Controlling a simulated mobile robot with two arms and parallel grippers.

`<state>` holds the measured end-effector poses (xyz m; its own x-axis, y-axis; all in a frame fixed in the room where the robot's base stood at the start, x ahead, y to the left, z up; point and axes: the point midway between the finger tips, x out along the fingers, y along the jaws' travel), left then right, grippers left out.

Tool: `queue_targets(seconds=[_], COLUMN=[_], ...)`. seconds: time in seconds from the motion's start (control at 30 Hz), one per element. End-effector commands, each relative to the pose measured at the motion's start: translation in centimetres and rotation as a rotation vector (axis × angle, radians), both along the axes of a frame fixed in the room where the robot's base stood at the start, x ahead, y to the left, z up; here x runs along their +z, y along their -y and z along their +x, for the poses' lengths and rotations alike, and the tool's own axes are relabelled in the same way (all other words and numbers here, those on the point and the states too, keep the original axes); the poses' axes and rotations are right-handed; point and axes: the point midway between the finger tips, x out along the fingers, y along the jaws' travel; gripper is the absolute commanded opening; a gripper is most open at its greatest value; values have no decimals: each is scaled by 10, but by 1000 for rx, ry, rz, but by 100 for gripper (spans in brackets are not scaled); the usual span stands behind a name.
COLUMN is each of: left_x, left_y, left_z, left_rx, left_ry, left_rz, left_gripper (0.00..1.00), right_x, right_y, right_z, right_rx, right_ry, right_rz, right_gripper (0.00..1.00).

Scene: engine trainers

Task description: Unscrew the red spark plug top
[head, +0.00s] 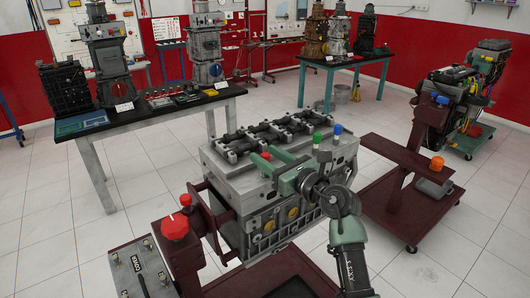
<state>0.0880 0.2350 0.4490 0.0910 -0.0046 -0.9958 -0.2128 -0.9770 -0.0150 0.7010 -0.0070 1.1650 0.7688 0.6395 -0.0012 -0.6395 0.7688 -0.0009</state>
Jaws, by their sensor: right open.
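The red spark plug top (266,156) shows on the near side of the engine block (230,165), at the left of the coloured tops. My right gripper (291,163) is in front of the engine's upper near edge, with its jaws open and nothing seen between them. One greenish finger reaches left, close to the red top and partly covering the area below it. I cannot tell whether they touch. A green top (317,138) and a blue top (338,129) stand to the right, beyond the gripper. My left gripper is not in view.
A dark red engine stand with a red knob (175,227) and a control panel (136,264) is at lower left. A red cart (408,200) is at right. A workbench (95,136) with engine parts stands behind left. White tiled floor lies open between them.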

Motion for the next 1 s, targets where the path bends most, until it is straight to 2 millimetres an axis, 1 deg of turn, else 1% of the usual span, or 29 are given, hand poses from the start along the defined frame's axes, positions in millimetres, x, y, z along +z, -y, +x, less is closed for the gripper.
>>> queue_targets(seconds=[0.13,0.4,0.47,0.5,0.57,0.67,0.77,0.87,1.0], left_x=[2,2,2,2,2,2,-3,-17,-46], left_y=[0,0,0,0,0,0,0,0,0], left_z=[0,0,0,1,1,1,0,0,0], left_rx=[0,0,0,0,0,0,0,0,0], left_ry=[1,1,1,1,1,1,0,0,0], left_rz=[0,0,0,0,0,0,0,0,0], left_gripper=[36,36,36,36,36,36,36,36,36], right_x=[0,0,0,0,0,-1,-3,-6,-10], right_y=[-7,-7,-7,-7,-7,-7,-7,-6,-6], right_z=[7,8,8,8,8,8,8,10,10], right_rx=[1,0,0,0,0,0,11,54,156], right_ry=[-1,-1,-1,-1,-1,-1,1,5,6], right_rz=[0,1,1,1,1,1,-1,-3,-5], right_gripper=[44,44,28,16,0,0,0,0,0])
